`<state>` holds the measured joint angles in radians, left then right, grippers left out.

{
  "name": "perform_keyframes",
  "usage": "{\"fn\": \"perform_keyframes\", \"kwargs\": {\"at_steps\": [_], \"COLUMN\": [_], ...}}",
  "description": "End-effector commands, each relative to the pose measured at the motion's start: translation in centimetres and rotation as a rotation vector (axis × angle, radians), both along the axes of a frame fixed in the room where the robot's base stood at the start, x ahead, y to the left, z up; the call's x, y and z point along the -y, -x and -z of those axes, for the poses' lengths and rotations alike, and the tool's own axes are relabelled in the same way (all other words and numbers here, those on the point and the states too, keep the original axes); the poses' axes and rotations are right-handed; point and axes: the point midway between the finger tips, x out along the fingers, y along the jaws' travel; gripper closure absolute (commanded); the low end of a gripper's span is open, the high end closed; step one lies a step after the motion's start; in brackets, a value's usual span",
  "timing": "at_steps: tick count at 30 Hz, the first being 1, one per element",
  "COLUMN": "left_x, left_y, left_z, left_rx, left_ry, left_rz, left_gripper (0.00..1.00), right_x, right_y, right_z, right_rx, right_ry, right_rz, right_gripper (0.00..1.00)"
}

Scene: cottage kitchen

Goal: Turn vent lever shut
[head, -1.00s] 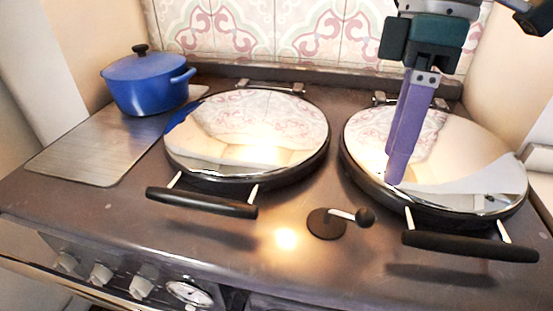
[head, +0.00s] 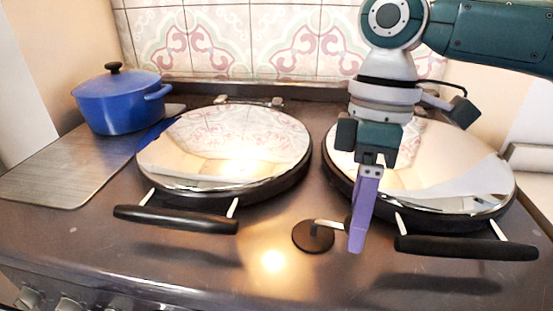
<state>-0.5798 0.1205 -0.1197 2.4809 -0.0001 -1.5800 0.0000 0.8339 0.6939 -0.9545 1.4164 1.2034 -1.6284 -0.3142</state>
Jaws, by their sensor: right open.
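The vent lever (head: 313,237) sits on the stove top between the two round lids. It has a flat black disc and a short metal arm pointing right. The black knob at the end of the arm is mostly hidden behind my right gripper (head: 357,243). That gripper points down, with its purple fingers seen nearly edge-on at the knob end of the lever. It is open; I cannot tell whether it touches the knob or has the knob between its fingers. My left gripper is out of view.
Two shiny lids with black bar handles flank the lever: the left lid (head: 225,150) and the right lid (head: 445,180). The right handle (head: 466,248) lies close right of my fingers.

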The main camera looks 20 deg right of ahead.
Motion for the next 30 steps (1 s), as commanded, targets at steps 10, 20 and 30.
{"fn": "perform_keyframes", "kwargs": {"at_steps": [10, 20, 30], "left_x": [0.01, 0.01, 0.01], "left_y": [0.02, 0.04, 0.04], "left_z": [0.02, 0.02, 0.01], "left_rx": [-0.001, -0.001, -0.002], "left_ry": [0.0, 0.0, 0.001], "left_rz": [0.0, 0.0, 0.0], "left_gripper": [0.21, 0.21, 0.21], "right_x": [-0.02, -0.03, -0.03], "right_y": [0.0, -0.01, -0.01], "right_z": [0.01, -0.01, -0.04], "right_rx": [0.0, 0.0, 0.0], "right_ry": [0.0, 0.0, 0.0], "right_rz": [-0.001, -0.001, 0.0], "right_gripper": [0.52, 0.89, 1.0]}}
